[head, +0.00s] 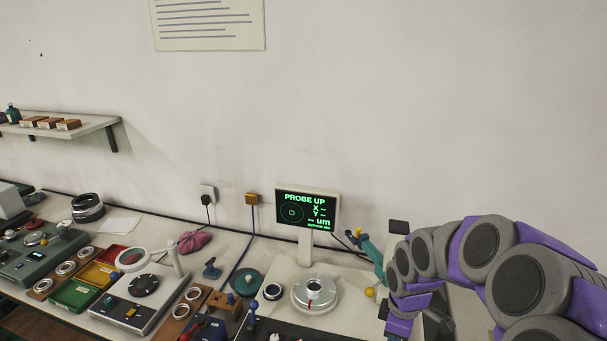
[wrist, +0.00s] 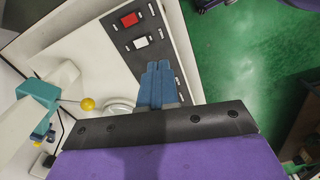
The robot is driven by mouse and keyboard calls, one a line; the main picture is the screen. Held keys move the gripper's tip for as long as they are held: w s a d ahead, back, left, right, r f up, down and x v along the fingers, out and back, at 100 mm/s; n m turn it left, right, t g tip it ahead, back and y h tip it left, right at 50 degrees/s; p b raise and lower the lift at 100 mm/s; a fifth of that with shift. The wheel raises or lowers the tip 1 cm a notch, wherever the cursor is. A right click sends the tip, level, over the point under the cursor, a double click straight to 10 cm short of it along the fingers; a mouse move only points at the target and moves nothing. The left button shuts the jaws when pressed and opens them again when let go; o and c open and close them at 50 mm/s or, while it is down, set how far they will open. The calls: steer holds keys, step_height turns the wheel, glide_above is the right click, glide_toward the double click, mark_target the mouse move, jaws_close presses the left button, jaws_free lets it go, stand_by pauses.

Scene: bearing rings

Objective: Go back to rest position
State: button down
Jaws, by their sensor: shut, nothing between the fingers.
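My gripper (wrist: 158,68) shows in the wrist view as two blue fingers pressed together, with nothing between them. It is over the edge of the white measuring stand (wrist: 95,62) and its dark button panel. In the head view my purple and grey arm fills the lower right; the fingers cannot be made out there. The teal probe arm with a yellow ball (head: 370,292) stands left of my arm, and its yellow ball (wrist: 87,104) is left of the fingers in the wrist view. A silver ring fixture (head: 315,293) sits on the stand below the display.
The display (head: 307,208) reads "PROBE UP". A magnifier station (head: 140,295), red, yellow and green trays (head: 75,294) and several bearing rings crowd the bench to the left. A shelf (head: 85,125) is on the wall. Green floor (wrist: 235,60) is open to the right in the wrist view.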

steer(key=s+a+r+m+b, duration=0.1)
steer(key=s+m, duration=0.3)
steer(key=s, duration=0.5)
steer(key=s+a+r+m+g, duration=0.1)
steer(key=s+a+r+m, duration=0.2)
steer(key=s, duration=0.6)
steer(key=s+a+r+m+b, duration=0.1)
steer(key=s+m, duration=0.4)
steer(key=s, duration=0.5)
steer(key=shift+a+r+g+b, duration=0.3)
steer(key=shift+a+r+g, duration=0.15)
steer(key=shift+r, duration=0.45)
steer(key=shift+a, duration=0.3)
steer(key=shift+d, duration=0.1)
